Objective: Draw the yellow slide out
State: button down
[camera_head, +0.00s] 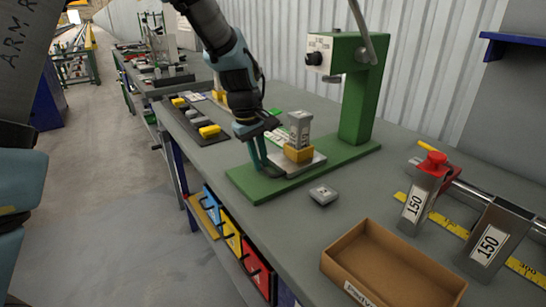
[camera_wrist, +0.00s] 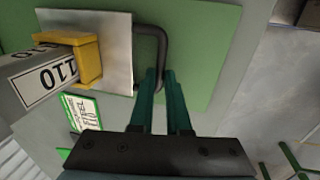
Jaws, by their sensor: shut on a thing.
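A yellow block (camera_head: 298,155) sits on a bare metal slide plate (camera_head: 313,166) on the green base (camera_head: 350,158) of a press stand. A grey block (camera_head: 299,128) stands upright in the yellow block; in the wrist view its label reads 110. My gripper (camera_head: 260,166) is low at the plate's left side. In the wrist view, a black bent handle (camera_wrist: 164,42) is fixed to the plate's edge. My gripper's green fingers (camera_wrist: 161,76) are shut on this handle near its end. The yellow block also shows there (camera_wrist: 89,62).
The press column (camera_head: 360,100) rises behind the plate. A small grey block (camera_head: 323,194) lies in front of the base. Red, yellow and blue bins (camera_head: 232,238) hang below the table.

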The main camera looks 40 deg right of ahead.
jog(key=a, duration=0.6)
jog(key=a+b, duration=0.1)
jog(key=a, duration=0.3)
jog(key=shift+w+a, duration=0.1)
jog(key=shift+w, duration=0.25)
jog(key=c, duration=0.9)
grip_release()
jog(key=shift+a, duration=0.1)
jog(key=r, duration=0.3)
jog(key=a+r, duration=0.1)
jog(key=r, duration=0.3)
jog(key=a+r+b, duration=0.1)
jog(key=r, duration=0.2)
jog(key=shift+r, duration=0.3)
